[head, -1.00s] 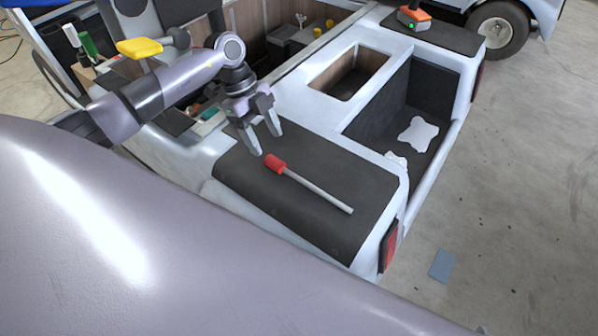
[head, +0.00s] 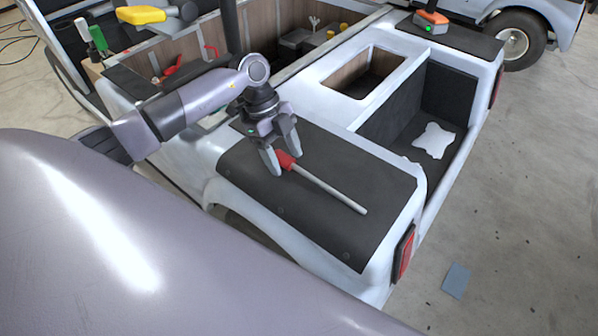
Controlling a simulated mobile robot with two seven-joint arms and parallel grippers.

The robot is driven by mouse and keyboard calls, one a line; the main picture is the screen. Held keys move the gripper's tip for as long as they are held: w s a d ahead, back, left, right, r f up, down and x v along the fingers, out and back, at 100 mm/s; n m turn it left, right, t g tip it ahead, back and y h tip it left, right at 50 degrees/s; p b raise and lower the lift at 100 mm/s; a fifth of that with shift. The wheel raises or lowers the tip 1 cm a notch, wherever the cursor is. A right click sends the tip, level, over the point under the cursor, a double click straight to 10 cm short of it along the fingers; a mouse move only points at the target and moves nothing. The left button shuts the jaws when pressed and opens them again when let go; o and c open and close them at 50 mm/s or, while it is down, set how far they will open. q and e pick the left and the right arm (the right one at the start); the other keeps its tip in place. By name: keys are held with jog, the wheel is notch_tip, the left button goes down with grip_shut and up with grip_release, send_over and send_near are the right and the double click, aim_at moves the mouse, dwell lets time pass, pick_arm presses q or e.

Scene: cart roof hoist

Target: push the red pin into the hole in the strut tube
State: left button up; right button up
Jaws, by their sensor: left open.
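A long grey rod with a red grip (head: 286,160) lies on the black mat at the corner of the white cart. It may be the red pin, but it also looks like a tool. My left gripper (head: 283,161) is open, with its fingertips on either side of the red grip. I cannot tell whether they touch it. A dark upright tube (head: 229,25) stands behind my left wrist; I cannot tell whether it is the strut tube. No hole in it shows. My right gripper is not in view.
The black mat (head: 350,178) is otherwise bare. Beside it are a rectangular opening and a dark recess holding a white cloth-like piece (head: 433,140). An orange device (head: 431,20) with a green light stands at the far corner. A blue-grey piece (head: 456,281) lies on the floor.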

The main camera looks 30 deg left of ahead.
pick_arm(q)
grip_shut()
jog(key=shift+r, duration=0.15)
